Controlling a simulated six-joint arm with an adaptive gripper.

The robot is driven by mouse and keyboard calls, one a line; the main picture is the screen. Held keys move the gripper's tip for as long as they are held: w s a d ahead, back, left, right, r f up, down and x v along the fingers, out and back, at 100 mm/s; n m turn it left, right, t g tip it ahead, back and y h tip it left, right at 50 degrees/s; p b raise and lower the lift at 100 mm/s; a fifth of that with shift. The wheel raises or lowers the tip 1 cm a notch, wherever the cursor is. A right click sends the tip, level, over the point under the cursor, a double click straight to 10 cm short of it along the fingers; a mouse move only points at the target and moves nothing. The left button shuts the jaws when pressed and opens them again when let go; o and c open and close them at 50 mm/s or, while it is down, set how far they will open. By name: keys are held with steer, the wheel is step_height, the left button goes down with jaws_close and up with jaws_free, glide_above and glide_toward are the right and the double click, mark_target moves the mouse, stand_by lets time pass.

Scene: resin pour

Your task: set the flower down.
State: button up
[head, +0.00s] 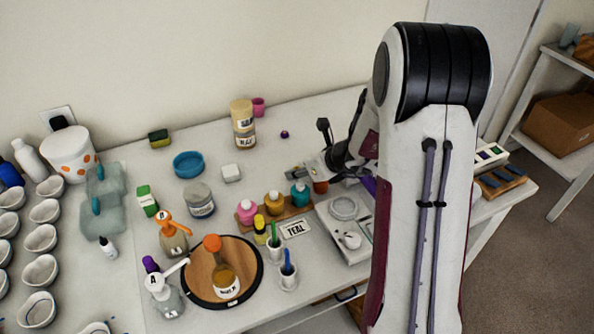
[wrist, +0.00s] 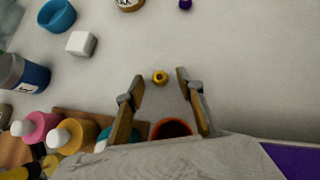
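A small round yellow thing with a dark centre, which looks like the flower (wrist: 160,77), shows on the pale table in the wrist view. My gripper (wrist: 160,76) is open, its two fingers standing wide apart on either side of the yellow thing. Clear gaps show between it and both fingertips. I cannot tell how far the fingertips are above the table.
A small purple thing (head: 284,134) lies farther back. A white block (head: 231,173) and a blue dish (head: 188,164) are to the left. Pink (head: 247,211) and yellow (head: 274,203) bottles and a scale (head: 350,240) stand in front. Bare table lies behind and right.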

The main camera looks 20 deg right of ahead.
steer(key=c, duration=0.8)
steer(key=shift+r, duration=0.15)
step_height(320, 180, up, 10)
stand_by(0.6)
stand_by(0.5)
